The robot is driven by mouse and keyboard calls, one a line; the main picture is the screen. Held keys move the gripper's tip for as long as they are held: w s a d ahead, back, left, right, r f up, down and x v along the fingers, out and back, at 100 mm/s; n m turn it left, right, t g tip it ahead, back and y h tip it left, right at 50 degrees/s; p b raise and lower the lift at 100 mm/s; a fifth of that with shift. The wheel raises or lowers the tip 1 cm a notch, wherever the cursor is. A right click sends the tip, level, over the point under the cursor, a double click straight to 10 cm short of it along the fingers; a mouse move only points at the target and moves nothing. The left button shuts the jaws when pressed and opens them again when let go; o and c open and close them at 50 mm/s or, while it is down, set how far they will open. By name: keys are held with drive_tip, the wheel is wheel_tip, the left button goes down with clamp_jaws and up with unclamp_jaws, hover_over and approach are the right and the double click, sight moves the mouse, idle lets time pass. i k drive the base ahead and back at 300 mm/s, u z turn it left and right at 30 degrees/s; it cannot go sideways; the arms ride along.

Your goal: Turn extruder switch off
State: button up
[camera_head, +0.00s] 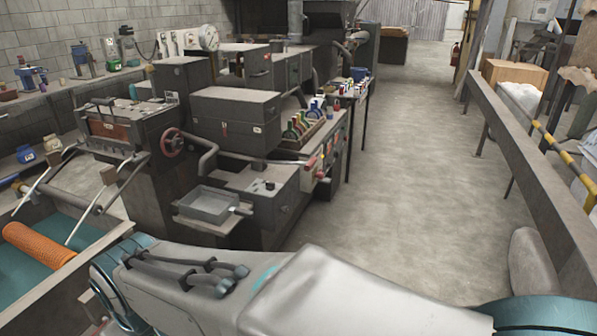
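The grey extruder machine (236,122) stands left of centre, with box-shaped housings and a round gauge (208,38) at its back. A control area with small red and light-coloured knobs or buttons (318,168) is on its right front side. I cannot tell which of these is the extruder switch, nor its position. A red handwheel (172,142) is on the machine's left part. My arm crosses the bottom of the picture, in front of the machine. My gripper is not in view.
An orange mesh tube (38,246) lies in a teal-lined trough at lower left. A grey tray (208,204) juts from the machine's front. Small coloured bottles (318,108) stand on the machine. A long metal rail (520,158) runs along the right. The concrete floor (410,150) between is clear.

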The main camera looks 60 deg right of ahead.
sight(320, 174)
drive_tip(key=z, duration=2.3)
drive_tip(key=i, duration=0.65)
drive_tip(key=z, duration=0.4)
drive_tip(key=i, duration=1.55)
drive_tip(key=u, duration=0.95)
drive_tip(key=i, duration=0.6)
drive_tip(key=u, duration=0.35)
